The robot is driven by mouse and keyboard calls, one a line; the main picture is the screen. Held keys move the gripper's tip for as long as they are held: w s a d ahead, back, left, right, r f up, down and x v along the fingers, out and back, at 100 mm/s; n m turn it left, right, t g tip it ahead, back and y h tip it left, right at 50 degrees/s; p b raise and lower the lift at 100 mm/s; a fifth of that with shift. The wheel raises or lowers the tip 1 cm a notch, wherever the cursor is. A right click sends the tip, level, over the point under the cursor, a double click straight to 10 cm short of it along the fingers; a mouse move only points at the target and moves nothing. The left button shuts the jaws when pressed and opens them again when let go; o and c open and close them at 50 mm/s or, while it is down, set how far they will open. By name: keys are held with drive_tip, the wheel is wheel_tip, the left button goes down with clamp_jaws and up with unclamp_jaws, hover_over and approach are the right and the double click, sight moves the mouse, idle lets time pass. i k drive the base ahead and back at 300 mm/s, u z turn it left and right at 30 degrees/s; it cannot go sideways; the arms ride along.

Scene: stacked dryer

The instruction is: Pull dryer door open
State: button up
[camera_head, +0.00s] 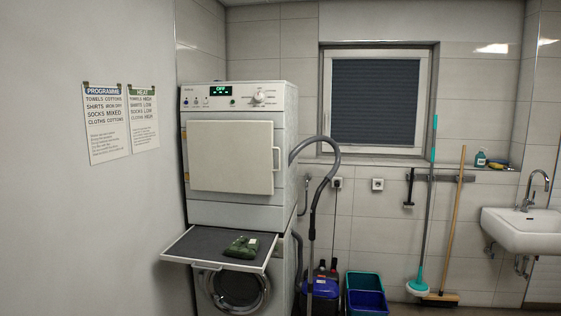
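The dryer (235,213) is a white machine stacked on a washer (284,275). Its square cream door (231,157) is closed flat against the front. A small handle or latch shows at the door's right edge (276,157). The panel above has a knob (259,97) and a green-lit display (218,91) reading OFF. My gripper is not in view.
A pulled-out shelf (200,246) with a dark green cloth bundle (241,247) juts out below the dryer door. A grey hose (334,158) curves along the dryer's right side. Bins (365,298), a mop (427,210), a broom (452,220) and a sink (525,230) stand right.

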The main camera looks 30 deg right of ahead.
sight(229, 156)
drive_tip(key=z, duration=0.05)
drive_tip(key=i, duration=1)
drive_tip(key=u, duration=0.05)
